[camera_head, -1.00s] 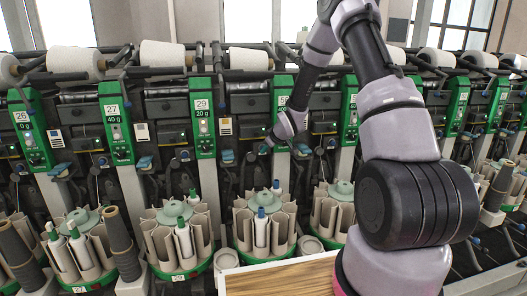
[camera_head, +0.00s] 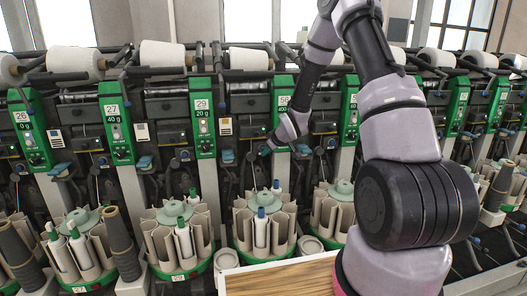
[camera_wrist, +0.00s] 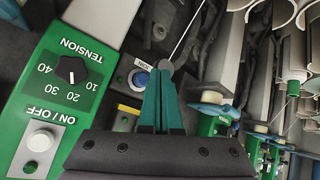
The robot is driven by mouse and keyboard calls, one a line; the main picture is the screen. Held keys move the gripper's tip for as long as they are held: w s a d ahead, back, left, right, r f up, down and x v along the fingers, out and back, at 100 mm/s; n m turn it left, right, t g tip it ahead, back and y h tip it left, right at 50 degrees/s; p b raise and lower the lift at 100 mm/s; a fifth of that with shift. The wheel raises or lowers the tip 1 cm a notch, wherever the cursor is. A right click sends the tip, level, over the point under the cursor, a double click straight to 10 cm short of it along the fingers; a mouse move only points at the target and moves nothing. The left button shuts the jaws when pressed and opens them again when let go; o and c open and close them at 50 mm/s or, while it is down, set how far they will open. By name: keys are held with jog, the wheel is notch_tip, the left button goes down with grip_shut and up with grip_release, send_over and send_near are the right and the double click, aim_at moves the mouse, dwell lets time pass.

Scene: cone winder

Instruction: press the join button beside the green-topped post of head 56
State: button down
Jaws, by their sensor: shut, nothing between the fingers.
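The green-topped post of head 56 (camera_head: 281,101) stands behind my arm in the head view, partly hidden by it. In the wrist view a green panel (camera_wrist: 62,85) with a tension knob and an on/off button fills the left side, upside down. In the head view my gripper (camera_head: 265,151) is small, in front of the machine.
Green posts of other heads, such as 29 (camera_head: 203,118) and 27 (camera_head: 116,122), line the machine. Round bobbin magazines (camera_head: 262,228) stand below. A wooden-topped surface (camera_head: 280,279) is at the front. A blue lever (camera_wrist: 212,111) lies right of my fingers in the wrist view.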

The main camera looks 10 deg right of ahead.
jog(key=shift+s, duration=2.05)
jog(key=shift+r, duration=0.1)
jog(key=s+d+r+m+h, duration=0.1)
jog(key=s+d+r+m, duration=0.1)
jog(key=s+r, duration=0.35)
jog(key=s+d+r+m+g+h, duration=0.1)
jog(key=s+d+r+m, duration=0.15)
jog(key=r, duration=0.65)
jog(key=s+d+r+m+h, duration=0.1)
jog(key=s+r+m, duration=0.1)
jog(key=s+r, duration=0.45)
jog(key=s+a+r+m+y, duration=0.1)
jog(key=s+r, duration=0.4)
jog(key=s, duration=0.5)
jog(key=s+a+r+m+g+y, duration=0.1)
jog(key=s+r+m, duration=0.3)
jog(key=s, duration=0.5)
jog(key=shift+s+a+r, duration=0.2)
jog(key=shift+s+r, duration=0.2)
jog(key=shift+r, duration=0.25)
